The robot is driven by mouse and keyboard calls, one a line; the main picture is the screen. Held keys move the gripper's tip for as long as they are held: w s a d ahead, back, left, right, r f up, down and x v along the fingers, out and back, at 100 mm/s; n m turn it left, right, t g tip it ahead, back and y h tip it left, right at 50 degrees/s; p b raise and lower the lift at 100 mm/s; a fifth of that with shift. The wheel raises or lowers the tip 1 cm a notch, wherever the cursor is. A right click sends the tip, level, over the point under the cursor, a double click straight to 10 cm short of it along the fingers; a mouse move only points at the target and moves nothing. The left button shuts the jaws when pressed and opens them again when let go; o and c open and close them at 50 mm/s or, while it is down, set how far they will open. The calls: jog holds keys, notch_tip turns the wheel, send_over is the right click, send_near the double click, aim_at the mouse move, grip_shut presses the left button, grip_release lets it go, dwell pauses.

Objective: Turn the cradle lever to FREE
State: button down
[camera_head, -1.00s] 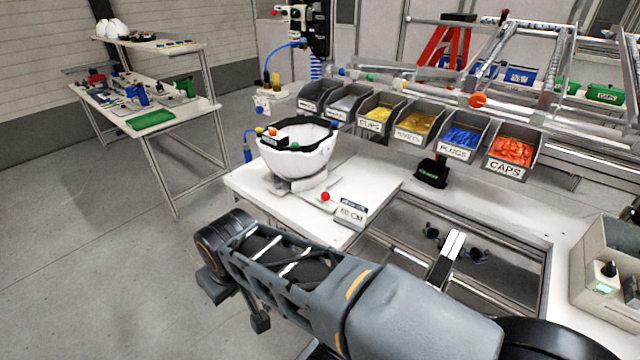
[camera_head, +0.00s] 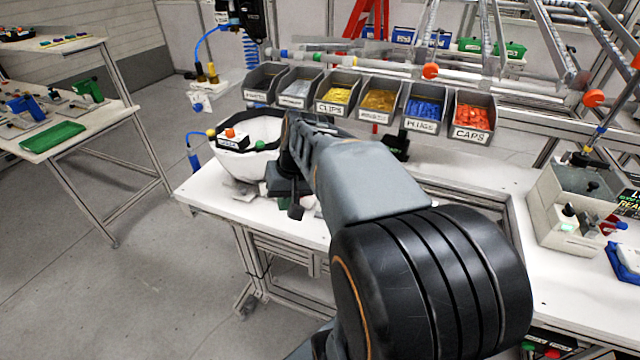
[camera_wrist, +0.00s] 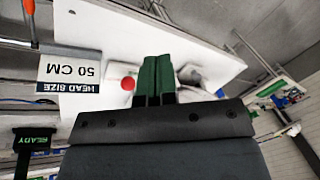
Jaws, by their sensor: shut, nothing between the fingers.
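In the wrist view my gripper (camera_wrist: 157,65) shows as two green fingers pressed together, with nothing between them. The red ball knob of the cradle lever (camera_wrist: 128,83) is just left of the fingers there. A pale part of the cradle (camera_wrist: 190,76) shows to their right. The gap in height between fingers and knob is hard to tell. In the head view the white helmet shell (camera_head: 262,130) sits on the cradle, whose white base (camera_head: 240,189) is partly seen. My arm hides the lever and most of my gripper in that view.
A "HEAD SIZE 50 CM" sign (camera_wrist: 70,70) stands left of the knob in the wrist view, upside down, with a READY display (camera_wrist: 36,140) below it. Parts bins (camera_head: 425,110) line the bench's back. A grey box (camera_head: 570,200) stands at the right.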

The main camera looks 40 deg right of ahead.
jog(key=w+d+r+m+t+y, duration=0.2)
jog(key=d+m+y, duration=0.15)
jog(key=d, duration=1.15)
jog(key=shift+h, duration=0.25)
jog(key=x, duration=0.4)
jog(key=p+x, duration=0.1)
jog(key=x, duration=0.4)
jog(key=shift+w+d+f, duration=0.1)
jog(key=shift+w+f, duration=0.05)
jog(key=shift+f, duration=0.15)
